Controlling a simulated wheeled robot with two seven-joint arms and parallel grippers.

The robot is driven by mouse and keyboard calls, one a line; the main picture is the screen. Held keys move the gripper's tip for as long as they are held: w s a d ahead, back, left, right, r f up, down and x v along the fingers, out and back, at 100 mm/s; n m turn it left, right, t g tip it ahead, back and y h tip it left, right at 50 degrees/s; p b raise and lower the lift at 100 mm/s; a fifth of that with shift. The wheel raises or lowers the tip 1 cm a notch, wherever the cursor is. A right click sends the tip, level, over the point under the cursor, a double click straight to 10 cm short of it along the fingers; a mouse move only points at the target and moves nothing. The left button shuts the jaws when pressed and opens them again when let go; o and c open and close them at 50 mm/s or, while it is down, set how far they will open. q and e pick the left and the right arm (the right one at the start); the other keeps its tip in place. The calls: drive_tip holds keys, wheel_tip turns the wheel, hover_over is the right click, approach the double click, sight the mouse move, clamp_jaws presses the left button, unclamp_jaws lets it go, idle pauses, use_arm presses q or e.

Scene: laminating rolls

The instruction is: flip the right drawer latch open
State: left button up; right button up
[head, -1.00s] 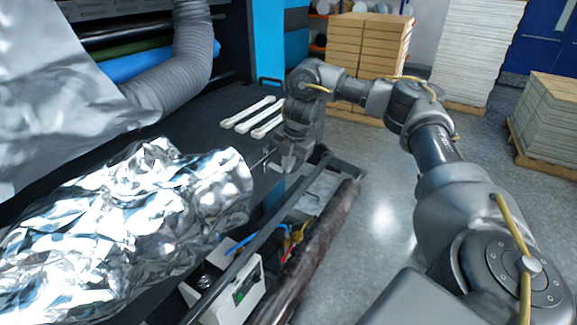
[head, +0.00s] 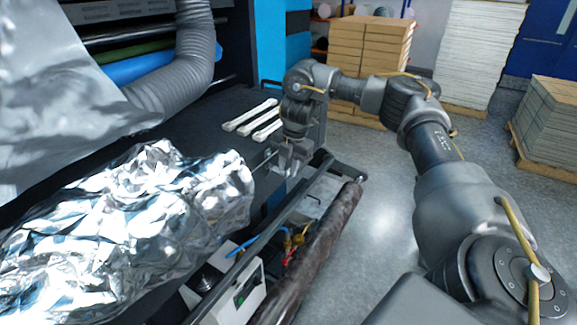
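My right gripper (head: 290,170) points down at the right end of the dark machine table (head: 195,135), close to the front rail (head: 290,200). Its fingertips are small and partly merged with the rail and bracket behind them, so I cannot tell whether they are open or shut. I cannot make out the right drawer latch; it may be hidden by the gripper or rail. My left gripper does not show. Crumpled silver foil (head: 130,220) fills the left and covers whatever lies under it.
White wrench-like tools (head: 250,115) lie on the table just left of my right gripper. A dark roll (head: 312,250) runs along the front. A white control box (head: 240,290) and coloured hoses (head: 290,240) sit below the rail.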

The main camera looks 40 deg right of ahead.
drive_tip(key=shift+r, duration=0.1)
wheel_tip(320, 180, up, 10)
drive_tip(key=s, duration=0.1)
drive_tip(key=shift+s+d+r, duration=0.25)
drive_tip(key=shift+s, duration=0.1)
drive_tip(key=shift+f, duration=0.1)
idle(0.7)
